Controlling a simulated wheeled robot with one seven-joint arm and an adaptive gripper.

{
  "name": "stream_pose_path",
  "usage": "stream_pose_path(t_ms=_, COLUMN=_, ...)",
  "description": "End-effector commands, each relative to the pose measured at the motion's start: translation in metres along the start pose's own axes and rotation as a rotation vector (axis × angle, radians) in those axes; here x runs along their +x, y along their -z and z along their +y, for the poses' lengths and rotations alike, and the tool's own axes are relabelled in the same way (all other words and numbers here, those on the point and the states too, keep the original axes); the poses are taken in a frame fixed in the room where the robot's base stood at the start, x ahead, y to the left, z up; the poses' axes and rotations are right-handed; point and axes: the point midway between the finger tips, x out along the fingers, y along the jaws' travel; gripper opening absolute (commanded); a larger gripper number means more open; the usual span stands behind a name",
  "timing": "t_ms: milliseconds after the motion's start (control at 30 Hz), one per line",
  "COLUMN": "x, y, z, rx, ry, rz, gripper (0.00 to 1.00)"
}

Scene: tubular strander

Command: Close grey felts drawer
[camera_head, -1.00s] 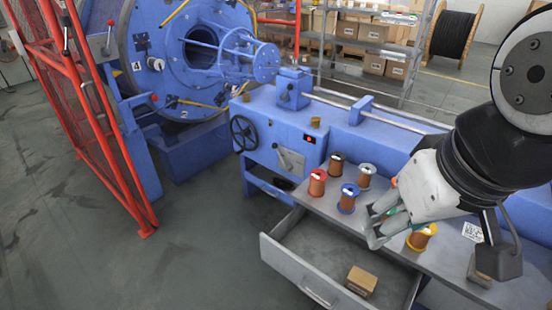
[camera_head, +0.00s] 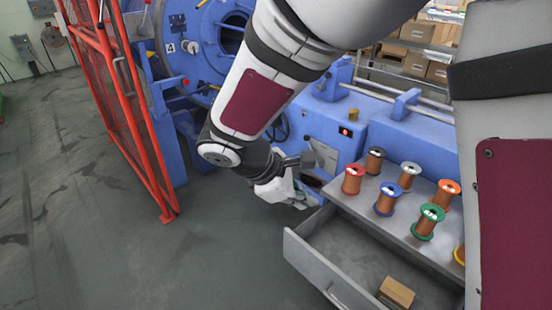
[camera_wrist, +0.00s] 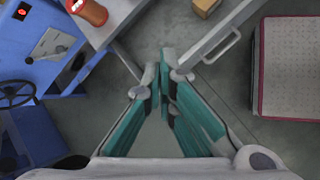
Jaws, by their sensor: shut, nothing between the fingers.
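The grey drawer (camera_head: 337,277) is pulled out from under the grey worktop in the head view. A small brown box (camera_head: 395,292) lies inside it. In the wrist view its front panel (camera_wrist: 216,38) runs diagonally, with a bar handle (camera_wrist: 222,46) on the outer face. My gripper (camera_head: 312,203) is shut and empty, beside the drawer's far left end in the head view. In the wrist view my gripper's tips (camera_wrist: 160,76) are close to the front panel's near corner. I cannot tell whether they touch it.
Several copper-wire spools (camera_head: 387,200) stand on the grey worktop (camera_head: 400,227) above the drawer. The blue machine (camera_head: 330,135) with a handwheel (camera_wrist: 14,92) is behind my gripper. A red mesh guard (camera_head: 115,95) stands left. The floor (camera_head: 190,255) before the drawer is clear.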

Motion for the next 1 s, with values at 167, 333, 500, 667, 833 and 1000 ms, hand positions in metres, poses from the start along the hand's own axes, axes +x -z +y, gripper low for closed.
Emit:
stream_pose_path(t_ms=167, x=0.036, y=0.099, z=-0.002, rx=-0.314, ry=-0.099, rz=-0.053, gripper=0.0)
stream_pose_path(t_ms=333, x=0.063, y=0.175, z=-0.016, rx=-0.556, ry=-0.186, rz=-0.091, gripper=0.0)
stream_pose_path(t_ms=500, x=0.078, y=0.217, z=-0.029, rx=-0.689, ry=-0.237, rz=-0.11, gripper=0.0)
stream_pose_path(t_ms=667, x=0.085, y=0.226, z=-0.031, rx=-0.723, ry=-0.25, rz=-0.116, gripper=0.0)
stream_pose_path(t_ms=833, x=0.106, y=0.225, z=-0.026, rx=-0.72, ry=-0.248, rz=-0.115, gripper=0.0)
stream_pose_path(t_ms=1000, x=0.138, y=0.224, z=-0.017, rx=-0.719, ry=-0.246, rz=-0.116, gripper=0.0)
